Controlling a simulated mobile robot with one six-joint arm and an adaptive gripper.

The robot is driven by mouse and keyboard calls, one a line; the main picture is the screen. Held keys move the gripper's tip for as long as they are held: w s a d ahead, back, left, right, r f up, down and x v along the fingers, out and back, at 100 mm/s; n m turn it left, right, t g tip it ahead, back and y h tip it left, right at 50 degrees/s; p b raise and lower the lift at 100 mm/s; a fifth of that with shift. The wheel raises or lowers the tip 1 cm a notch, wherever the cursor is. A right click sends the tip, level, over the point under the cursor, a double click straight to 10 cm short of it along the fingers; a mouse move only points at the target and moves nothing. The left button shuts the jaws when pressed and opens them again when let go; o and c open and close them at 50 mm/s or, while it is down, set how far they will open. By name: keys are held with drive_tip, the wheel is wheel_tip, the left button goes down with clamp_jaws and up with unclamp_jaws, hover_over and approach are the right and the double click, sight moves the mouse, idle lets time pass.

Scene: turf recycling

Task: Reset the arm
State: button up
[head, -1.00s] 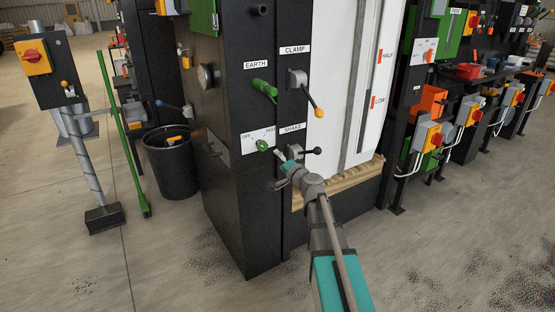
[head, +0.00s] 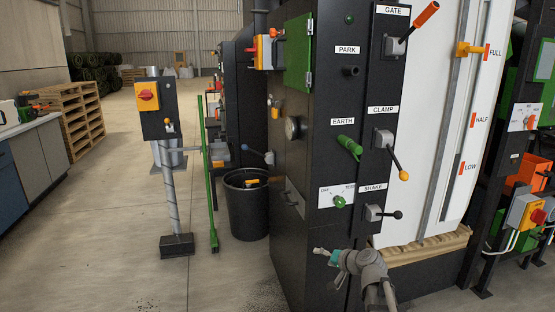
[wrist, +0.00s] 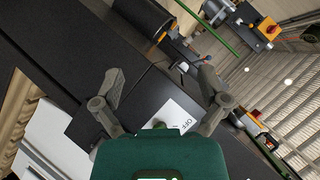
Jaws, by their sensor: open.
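My gripper (head: 322,254) is open and empty in the head view, low in front of the black machine cabinet. It is below the green selector knob (head: 340,202) on its white OFF/TEST plate and apart from it. In the wrist view my gripper's fingers (wrist: 163,88) are spread wide with nothing between them. The white plate with OFF (wrist: 184,120) shows beyond them, partly hidden by the gripper's body. My arm comes in from the bottom of the head view, its links mostly out of frame.
The cabinet carries the SHAKE lever (head: 380,213), CLAMP lever (head: 390,150), GATE lever (head: 411,27) and green EARTH handle (head: 349,146). A black bin (head: 246,205), green pole (head: 208,170) and control post (head: 170,195) stand left.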

drive_tip(key=s+d+f+n+g+h, duration=0.15)
drive_tip(key=s+f+g+h, duration=0.3)
drive_tip(key=s, duration=0.55)
drive_tip(key=s+f+n+g+h, duration=0.25)
drive_tip(key=s+f+g, duration=0.3)
drive_tip(key=s, duration=0.55)
wheel_tip(320, 180, up, 28)
drive_tip(key=p, duration=2.8)
drive_tip(key=shift+w+m+h, duration=0.15)
drive_tip(key=shift+m+h, duration=0.15)
drive_tip(key=shift+h, duration=0.1)
drive_tip(key=shift+d+f, duration=0.1)
drive_tip(key=shift+f, duration=0.05)
